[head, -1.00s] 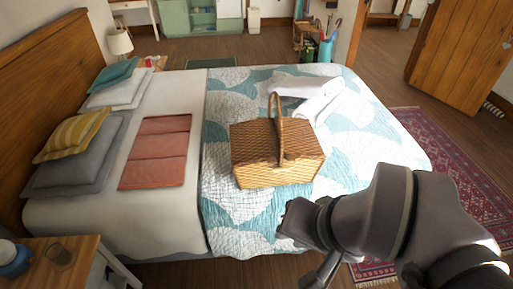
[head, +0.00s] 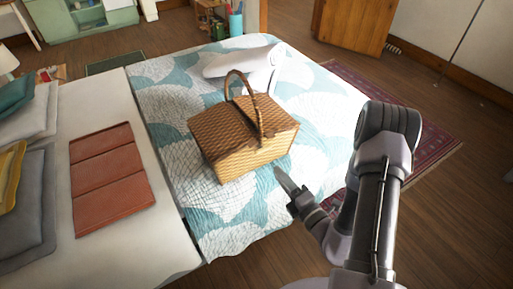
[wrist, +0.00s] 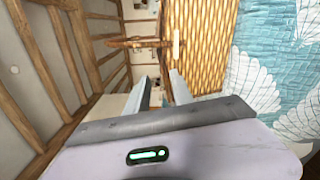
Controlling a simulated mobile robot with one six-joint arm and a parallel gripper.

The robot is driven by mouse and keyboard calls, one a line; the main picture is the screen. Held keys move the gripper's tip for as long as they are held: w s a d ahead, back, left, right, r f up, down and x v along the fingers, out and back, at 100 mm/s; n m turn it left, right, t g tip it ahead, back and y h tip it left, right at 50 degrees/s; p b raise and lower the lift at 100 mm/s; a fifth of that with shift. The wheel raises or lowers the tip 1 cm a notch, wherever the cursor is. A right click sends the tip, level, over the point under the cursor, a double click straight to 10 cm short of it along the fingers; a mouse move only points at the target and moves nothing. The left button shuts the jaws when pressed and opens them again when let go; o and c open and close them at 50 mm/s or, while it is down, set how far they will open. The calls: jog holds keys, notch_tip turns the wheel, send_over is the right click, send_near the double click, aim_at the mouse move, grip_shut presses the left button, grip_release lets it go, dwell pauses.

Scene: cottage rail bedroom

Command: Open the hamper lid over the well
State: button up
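The wicker hamper (head: 245,152) stands on the bed, its arched handle (head: 258,106) upright. Its lid (head: 220,128) lies flat on both sides of the handle and looks shut. My gripper (head: 282,176) is just off the hamper's near right side, low beside the wall, and appears apart from it. In the wrist view my gripper (wrist: 158,92) has its two fingers spread with nothing between them. The wicker (wrist: 208,45) fills the upper middle there, with the handle (wrist: 138,43) to its left and a short pale bar on it. The hamper's inside is hidden.
The blue and white quilt (head: 175,95) around the hamper is mostly clear. A rolled white towel (head: 245,62) lies behind it. A folded red blanket (head: 108,180) and pillows (head: 25,175) are at left. A rug (head: 420,148) and floor are at right.

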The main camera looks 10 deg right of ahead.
aim_at(255, 145)
jog(key=b+x, duration=0.1)
jog(key=x, duration=1.3)
jog(key=shift+a, duration=0.15)
jog(key=shift+s, duration=0.1)
grip_shut()
dwell(0.5)
